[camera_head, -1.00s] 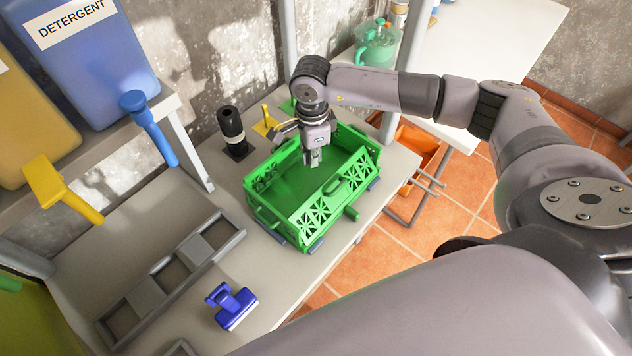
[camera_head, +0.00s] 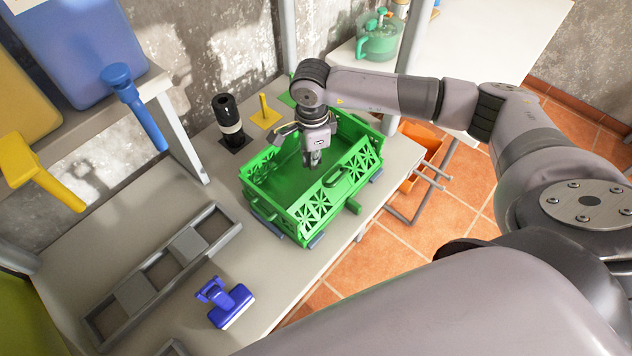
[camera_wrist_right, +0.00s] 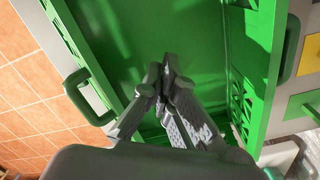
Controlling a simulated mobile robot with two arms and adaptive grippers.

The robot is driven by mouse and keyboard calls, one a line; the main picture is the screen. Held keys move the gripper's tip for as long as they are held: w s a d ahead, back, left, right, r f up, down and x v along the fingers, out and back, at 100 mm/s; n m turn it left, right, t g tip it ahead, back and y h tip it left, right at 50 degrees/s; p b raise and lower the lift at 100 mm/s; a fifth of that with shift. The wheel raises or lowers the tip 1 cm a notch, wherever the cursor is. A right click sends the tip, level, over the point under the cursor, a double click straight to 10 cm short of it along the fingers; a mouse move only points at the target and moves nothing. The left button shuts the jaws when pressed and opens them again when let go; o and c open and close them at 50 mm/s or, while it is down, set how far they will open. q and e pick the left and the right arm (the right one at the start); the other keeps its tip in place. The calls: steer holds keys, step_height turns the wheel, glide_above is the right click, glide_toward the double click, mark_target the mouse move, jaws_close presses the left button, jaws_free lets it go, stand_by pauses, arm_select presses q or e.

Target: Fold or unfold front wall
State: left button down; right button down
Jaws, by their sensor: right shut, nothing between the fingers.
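The green crate (camera_head: 291,229) stands on the grey worktop. Its near-right long wall, with lattice panels and a handle (camera_head: 337,176), stands up. Lattice also shows at its far-left side. I cannot tell which wall counts as the front one. My right gripper (camera_head: 313,164) points down inside the crate opening, shut and empty, apart from the near-right wall. In the right wrist view the shut fingertips (camera_wrist_right: 170,75) are over the green crate floor (camera_wrist_right: 190,30), with a handle (camera_wrist_right: 88,98) at the left and a lattice wall at the right. My left gripper is not in view.
A black cylinder (camera_head: 228,118) and a yellow-handled tool (camera_head: 265,115) stand behind the crate. A blue brush (camera_head: 225,301) and a grey frame (camera_head: 160,275) lie on the worktop. An orange crate (camera_head: 421,150) is beyond the worktop's right edge.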

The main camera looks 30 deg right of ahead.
mark_target(313, 177)
steer(key=shift+f+b, duration=2.05)
steer(key=shift+f, duration=0.45)
steer(key=shift+r, duration=0.15)
steer(key=shift+r, duration=0.35)
steer(key=shift+s+d+p, duration=0.2)
steer(key=shift+s, duration=0.4)
steer(key=shift+s+d+p, duration=0.15)
steer(key=shift+s+d, duration=0.05)
steer(key=shift+s, duration=0.35)
steer(key=shift+s+d, duration=0.25)
steer(key=shift+s, duration=0.4)
steer(key=shift+s+d, duration=0.2)
steer(key=shift+s, duration=0.5)
steer(key=shift+s+d, duration=0.25)
steer(key=shift+s, duration=0.4)
steer(key=shift+r+p, duration=3.15)
steer(key=shift+r, duration=2.4)
